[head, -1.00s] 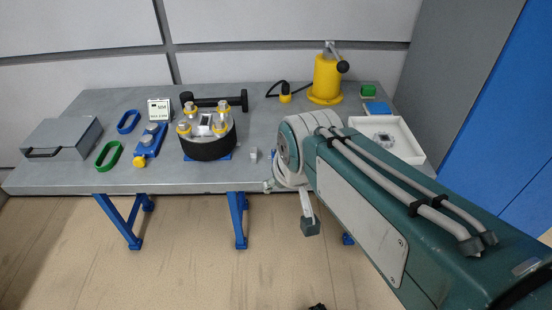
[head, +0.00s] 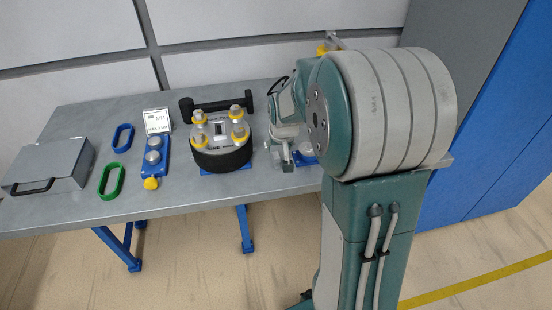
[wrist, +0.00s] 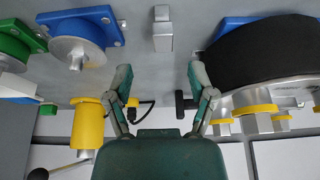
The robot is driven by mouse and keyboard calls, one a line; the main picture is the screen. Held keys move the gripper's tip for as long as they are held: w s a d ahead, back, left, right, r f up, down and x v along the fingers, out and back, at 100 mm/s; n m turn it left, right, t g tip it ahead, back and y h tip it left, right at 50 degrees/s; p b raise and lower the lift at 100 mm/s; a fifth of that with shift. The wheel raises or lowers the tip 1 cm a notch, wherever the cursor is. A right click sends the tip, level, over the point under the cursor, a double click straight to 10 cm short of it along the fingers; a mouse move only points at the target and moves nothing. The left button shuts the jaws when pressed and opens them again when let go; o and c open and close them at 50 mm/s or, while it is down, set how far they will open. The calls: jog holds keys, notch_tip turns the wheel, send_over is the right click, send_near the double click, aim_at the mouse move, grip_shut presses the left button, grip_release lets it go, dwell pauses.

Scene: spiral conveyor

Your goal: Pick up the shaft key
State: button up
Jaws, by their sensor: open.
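A small grey metal block, which looks like the shaft key (wrist: 163,30), lies on the grey table in the wrist view, between a blue-based disc and the black drum. My gripper (wrist: 160,75) is open and empty, with its two fingers apart on either side of the picture's middle. The block is beyond the fingertips, roughly in line with the gap between them, and not touched. In the head view my gripper (head: 284,152) is over the table, right of the drum. My arm hides much of the table's right side, and I cannot clearly make out the key there.
The black drum (head: 222,158) with yellow-ringed posts stands close to the gripper. A blue-based silver disc (wrist: 75,50) and yellow press (wrist: 88,122) are on the other side. A black hammer (head: 215,107) lies behind the drum. A grey case (head: 50,165) is at far left.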

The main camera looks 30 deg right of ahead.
aim_at(276, 156)
jog(key=x, duration=0.5)
jog(key=shift+w+a+f, duration=0.25)
jog(key=shift+f, duration=0.15)
jog(key=shift+w+d+f, duration=0.1)
jog(key=shift+d+f, duration=0.05)
jog(key=shift+f, duration=0.05)
grip_shut()
